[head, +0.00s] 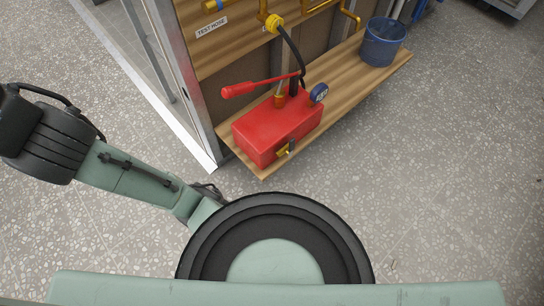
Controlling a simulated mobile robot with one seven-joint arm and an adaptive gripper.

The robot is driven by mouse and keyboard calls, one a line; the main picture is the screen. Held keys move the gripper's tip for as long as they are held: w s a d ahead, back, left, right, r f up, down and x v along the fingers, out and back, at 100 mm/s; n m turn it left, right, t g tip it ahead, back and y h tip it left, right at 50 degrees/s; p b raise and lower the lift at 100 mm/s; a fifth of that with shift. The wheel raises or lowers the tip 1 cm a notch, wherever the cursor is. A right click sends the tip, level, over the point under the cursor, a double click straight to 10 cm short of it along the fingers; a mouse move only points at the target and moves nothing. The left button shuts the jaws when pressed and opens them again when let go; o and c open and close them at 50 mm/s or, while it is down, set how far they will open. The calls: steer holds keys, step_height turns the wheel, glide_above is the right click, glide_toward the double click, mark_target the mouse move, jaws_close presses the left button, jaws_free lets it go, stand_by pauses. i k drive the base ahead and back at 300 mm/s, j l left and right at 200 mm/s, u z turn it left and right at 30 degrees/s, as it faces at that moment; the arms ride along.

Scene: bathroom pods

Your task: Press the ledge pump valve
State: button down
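A red pump (276,132) stands on a wooden ledge (350,72) in the head view. A small brass valve (286,149) sits low on the pump's right-hand front side; its exact setting is too small to tell. A red lever handle (250,87) reaches out to the left above the pump. A round blue-rimmed gauge (319,93) is at its back right. A dark hose (293,48) rises from the pump to a yellow fitting. My gripper is not in view; my arm leaves the picture at the left edge, apart from the pump.
A blue bucket (382,43) stands on the ledge's far right end. A metal frame post (185,75) rises just left of the ledge. Yellow pipes (300,8) and a "TEST HOSE" label (212,28) are on the wooden panel above. The speckled floor (450,170) to the right is clear.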

mark_target(291, 142)
steer(key=k+j+z, duration=0.1)
steer(key=j, duration=0.25)
steer(key=k+j, duration=0.1)
steer(key=j, duration=0.3)
steer(key=j+z, duration=0.15)
steer(key=j, duration=0.2)
steer(key=k+j+z, duration=0.1)
steer(key=j, duration=0.25)
steer(key=k+j, duration=0.2)
steer(key=j+z, duration=0.05)
steer(key=j, duration=0.05)
